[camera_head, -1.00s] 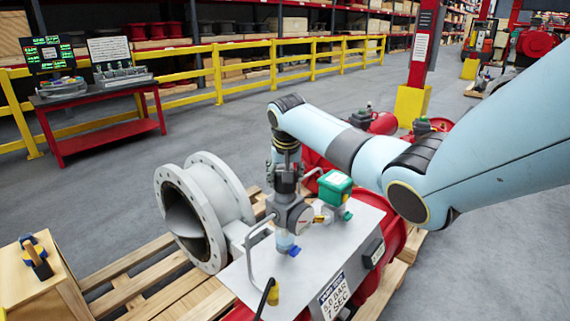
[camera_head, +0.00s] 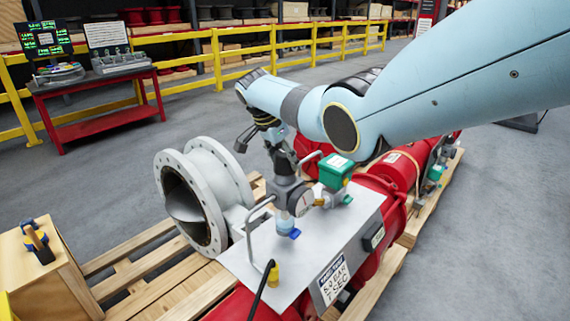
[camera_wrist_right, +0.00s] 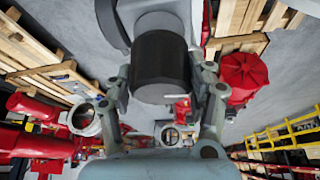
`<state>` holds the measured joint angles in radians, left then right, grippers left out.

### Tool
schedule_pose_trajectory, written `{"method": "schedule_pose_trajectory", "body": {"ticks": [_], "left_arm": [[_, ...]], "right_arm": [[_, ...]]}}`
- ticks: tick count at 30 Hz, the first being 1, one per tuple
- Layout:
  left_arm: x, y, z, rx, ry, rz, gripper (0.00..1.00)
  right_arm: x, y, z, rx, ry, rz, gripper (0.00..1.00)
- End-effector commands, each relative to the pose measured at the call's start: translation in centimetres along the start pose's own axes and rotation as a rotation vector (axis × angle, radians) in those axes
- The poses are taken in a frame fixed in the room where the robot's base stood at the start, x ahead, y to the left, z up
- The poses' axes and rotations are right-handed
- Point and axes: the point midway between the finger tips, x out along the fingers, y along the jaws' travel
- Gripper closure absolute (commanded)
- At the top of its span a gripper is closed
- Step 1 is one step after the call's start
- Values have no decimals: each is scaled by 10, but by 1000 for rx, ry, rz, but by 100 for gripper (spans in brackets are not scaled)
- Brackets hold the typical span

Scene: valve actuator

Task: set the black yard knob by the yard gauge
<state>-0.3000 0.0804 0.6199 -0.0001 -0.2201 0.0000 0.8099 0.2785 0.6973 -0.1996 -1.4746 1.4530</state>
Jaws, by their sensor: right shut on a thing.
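The black yard knob (camera_wrist_right: 160,65) fills the space between the fingers of my right gripper (camera_wrist_right: 162,88) in the right wrist view. The gripper is shut on its sides. In the head view my right gripper (camera_head: 272,140) is at the top of the grey regulator (camera_head: 285,165), and the knob is mostly hidden there. The small round gauge (camera_head: 304,203) faces the front of the regulator; its needle is too small to read. A white sign (camera_head: 334,283) on the grey panel (camera_head: 245,262) reads roughly "6.0 bar" and "7 sec". My left gripper is not in view.
A green-topped box (camera_head: 336,170) stands close right of the regulator. A bent metal handle (camera_head: 258,225) rises in front. A grey flanged valve (camera_head: 200,195) is to the left on the pallet (camera_head: 135,265). A wooden box (camera_head: 70,275) carries a small tool.

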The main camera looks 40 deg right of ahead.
Motion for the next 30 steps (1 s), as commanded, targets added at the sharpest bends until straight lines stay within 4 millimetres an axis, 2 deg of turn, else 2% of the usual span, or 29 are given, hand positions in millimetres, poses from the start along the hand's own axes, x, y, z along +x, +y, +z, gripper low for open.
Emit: {"method": "schedule_pose_trajectory", "body": {"ticks": [1, 18, 30], "left_arm": [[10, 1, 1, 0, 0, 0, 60], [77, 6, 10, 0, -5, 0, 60], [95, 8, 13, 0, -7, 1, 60]], "right_arm": [[2, -2, 0, 41, 1, 12, 77], [3, -2, 0, 470, 0, 189, 77], [0, -1, -1, 585, -1, 237, 77]]}}
